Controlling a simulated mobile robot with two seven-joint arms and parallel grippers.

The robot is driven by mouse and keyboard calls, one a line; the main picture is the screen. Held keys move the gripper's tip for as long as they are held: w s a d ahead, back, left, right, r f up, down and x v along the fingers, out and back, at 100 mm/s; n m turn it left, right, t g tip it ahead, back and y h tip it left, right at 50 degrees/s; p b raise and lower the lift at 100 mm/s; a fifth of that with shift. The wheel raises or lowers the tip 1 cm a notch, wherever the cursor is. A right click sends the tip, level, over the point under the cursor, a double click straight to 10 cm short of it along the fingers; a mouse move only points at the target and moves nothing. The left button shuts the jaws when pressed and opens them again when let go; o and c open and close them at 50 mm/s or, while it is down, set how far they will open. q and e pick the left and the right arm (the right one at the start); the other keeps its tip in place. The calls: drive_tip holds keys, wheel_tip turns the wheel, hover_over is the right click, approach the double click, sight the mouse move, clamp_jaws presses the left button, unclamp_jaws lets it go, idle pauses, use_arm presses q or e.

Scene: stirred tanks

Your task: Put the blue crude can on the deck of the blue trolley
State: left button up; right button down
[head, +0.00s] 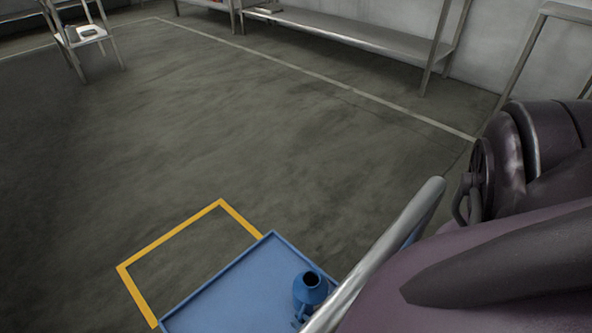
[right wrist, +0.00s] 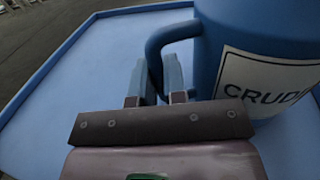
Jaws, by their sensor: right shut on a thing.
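The blue crude can (head: 309,289), with its dark open mouth up, is upright over the deck of the blue trolley (head: 232,284) at the bottom of the head view. In the right wrist view the can (right wrist: 212,65) shows a white label reading "CRUD", cut off at the edge. My right gripper (right wrist: 158,82) is shut on the can's handle. Blue deck (right wrist: 95,75) lies around and below the can; I cannot tell whether its base touches the deck. In the head view my right arm hides part of the trolley. My left gripper is not in view.
A yellow floor outline (head: 172,236) lies beside the trolley. The deck left of the can is bare. A metal bench (head: 345,32) stands along the far wall, and a small stand (head: 88,33) is at the far left. The floor between is open.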

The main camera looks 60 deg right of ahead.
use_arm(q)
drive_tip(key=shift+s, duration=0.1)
use_arm(e)
drive_tip(key=c, duration=1.6)
unclamp_jaws()
drive_tip(key=o, duration=0.4)
drive_tip(key=shift+o, duration=0.2)
